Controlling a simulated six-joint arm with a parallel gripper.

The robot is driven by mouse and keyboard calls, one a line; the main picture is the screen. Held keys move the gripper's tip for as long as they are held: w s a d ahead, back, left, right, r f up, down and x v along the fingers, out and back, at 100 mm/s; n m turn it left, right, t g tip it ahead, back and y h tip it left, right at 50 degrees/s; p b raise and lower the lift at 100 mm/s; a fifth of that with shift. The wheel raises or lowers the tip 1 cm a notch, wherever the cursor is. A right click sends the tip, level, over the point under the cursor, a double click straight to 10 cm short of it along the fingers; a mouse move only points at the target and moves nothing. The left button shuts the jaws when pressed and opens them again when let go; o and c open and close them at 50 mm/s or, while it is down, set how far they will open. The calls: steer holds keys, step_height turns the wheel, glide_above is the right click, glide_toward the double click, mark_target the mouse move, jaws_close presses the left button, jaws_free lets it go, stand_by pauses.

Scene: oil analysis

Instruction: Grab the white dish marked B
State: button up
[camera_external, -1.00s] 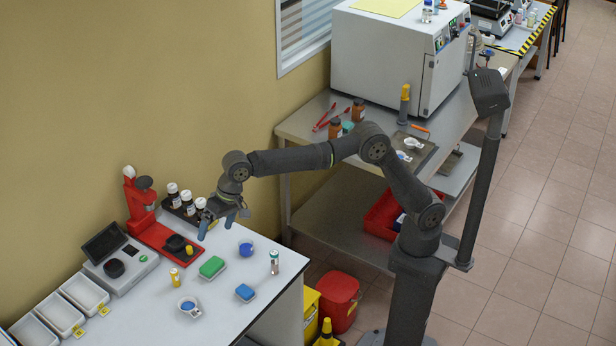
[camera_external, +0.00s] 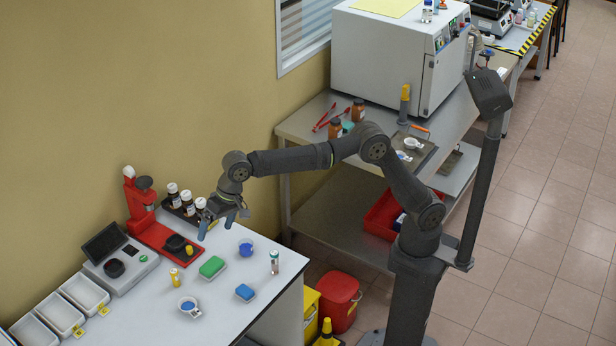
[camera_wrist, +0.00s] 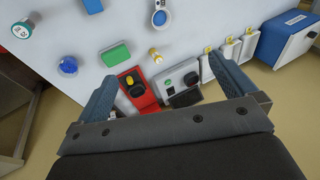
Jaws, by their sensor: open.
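A small white dish (camera_external: 188,306) with blue contents and a tag sits near the front of the white bench; it also shows at the top of the wrist view (camera_wrist: 160,17). Two more small white dishes, one nearer (camera_external: 403,155) and one farther (camera_external: 412,143), rest on a dark tray on the metal table. I cannot read a B on any of them. My gripper (camera_external: 218,223) is open and empty above the back right of the white bench, well away from all three dishes. Its spread fingers show in the wrist view (camera_wrist: 162,70).
The bench holds a green block (camera_external: 211,267), a blue block (camera_external: 245,292), a blue round container (camera_external: 246,248), a small vial (camera_external: 274,262), a red stand (camera_external: 138,205), dark bottles (camera_external: 187,203) and white trays (camera_external: 60,313). A large white oven (camera_external: 385,60) stands on the metal table.

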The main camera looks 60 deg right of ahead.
step_height(320, 180, down, 6)
steer(key=w+a+m+g, duration=0.1)
steer(key=w+m, duration=0.2)
steer(key=m, duration=0.5)
steer(key=m+g+y, duration=0.1)
steer(key=m+y, duration=0.1)
steer(key=m, duration=0.8)
glide_above(191, 303)
steer(key=s+d, duration=0.1)
steer(key=s, duration=0.1)
step_height(191, 303, down, 18)
steer(key=shift+w, duration=0.1)
steer(key=shift+s+x, duration=0.15)
steer(key=shift+x, duration=1.2)
steer(key=shift+s+x, duration=0.2)
steer(key=shift+x, duration=1.15)
steer(key=c, duration=0.8)
